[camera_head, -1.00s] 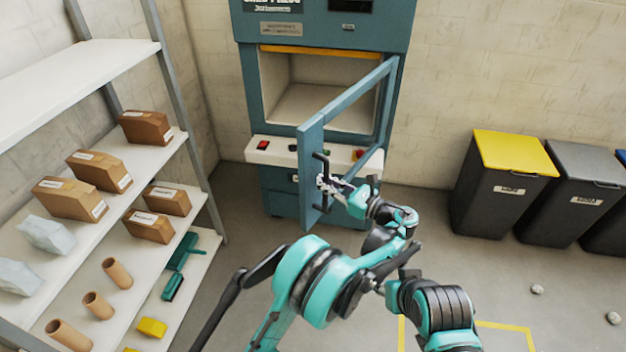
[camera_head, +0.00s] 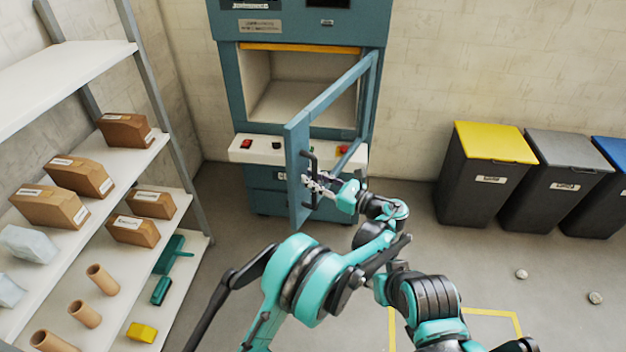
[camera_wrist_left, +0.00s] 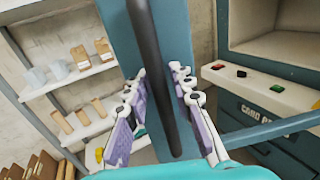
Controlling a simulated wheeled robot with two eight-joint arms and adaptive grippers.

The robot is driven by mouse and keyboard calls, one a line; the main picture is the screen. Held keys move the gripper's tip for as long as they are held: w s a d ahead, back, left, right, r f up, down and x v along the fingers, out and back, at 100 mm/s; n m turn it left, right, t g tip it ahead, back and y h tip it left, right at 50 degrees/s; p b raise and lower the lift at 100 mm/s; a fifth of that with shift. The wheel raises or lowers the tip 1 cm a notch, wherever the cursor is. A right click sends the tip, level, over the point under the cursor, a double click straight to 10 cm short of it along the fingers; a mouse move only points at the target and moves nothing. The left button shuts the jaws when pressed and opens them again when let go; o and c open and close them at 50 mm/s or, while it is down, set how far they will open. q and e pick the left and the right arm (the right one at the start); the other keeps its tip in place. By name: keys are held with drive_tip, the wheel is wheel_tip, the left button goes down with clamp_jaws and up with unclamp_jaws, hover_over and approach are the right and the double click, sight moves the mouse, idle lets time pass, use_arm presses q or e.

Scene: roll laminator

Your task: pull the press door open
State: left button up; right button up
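The teal press door (camera_head: 297,170) stands swung well open, hinged at the right of the press (camera_head: 228,75). Its dark upright handle (camera_head: 307,165) is on the door's outer face. My left gripper (camera_head: 318,183) is at this handle. In the left wrist view the handle (camera_wrist_left: 150,50) runs between the two fingers of my left gripper (camera_wrist_left: 160,78), which are close in on either side of it near their tips; the contact itself is hard to see. My right gripper is not in view.
Shelves with brown boxes (camera_head: 125,130) and tubes stand at the left. Bins with yellow (camera_head: 490,140), grey and blue lids stand along the wall at the right. Two small lumps (camera_head: 521,273) lie on the otherwise open floor, near yellow floor lines.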

sight(301, 147)
use_arm(q)
wheel_tip(301, 147, up, 10)
drive_tip(key=shift+f, duration=0.2)
